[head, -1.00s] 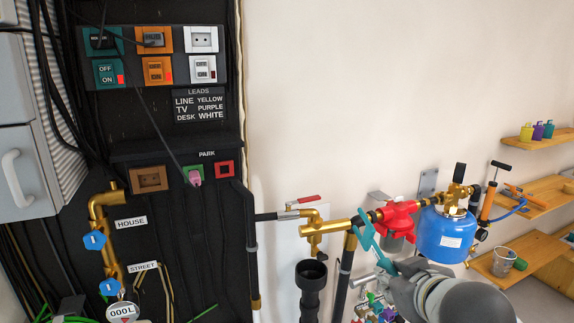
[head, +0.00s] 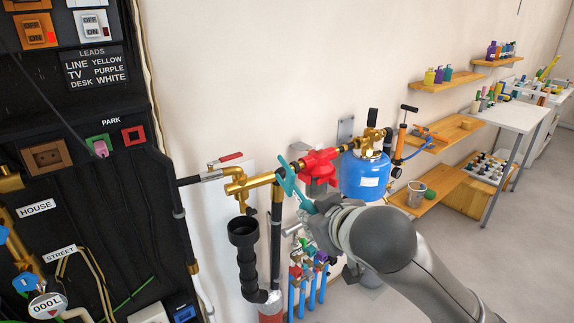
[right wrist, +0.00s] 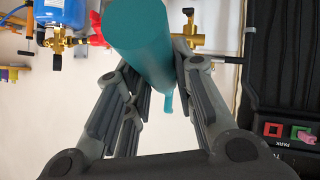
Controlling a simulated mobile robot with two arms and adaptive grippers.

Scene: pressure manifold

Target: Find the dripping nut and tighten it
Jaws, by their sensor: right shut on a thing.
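My right gripper (head: 318,210) is shut on a teal wrench (head: 287,178); its handle (right wrist: 145,45) lies between the fingers in the right wrist view. In the head view the wrench's head overlaps the brass line between the brass tee pipe (head: 258,181) and the red regulator (head: 319,165). I cannot tell whether it is seated on a nut or just in front of one. No drip can be made out. A brass fitting (head: 346,147) joins the regulator to the blue tank (head: 366,176). My left gripper is out of view.
A black funnel-topped pipe (head: 246,255) stands below the brass line. Several small valves on blue pipes (head: 304,280) are below my right gripper. The black panel (head: 105,200) is at the left. Wooden shelves (head: 435,97) and open floor are at the right.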

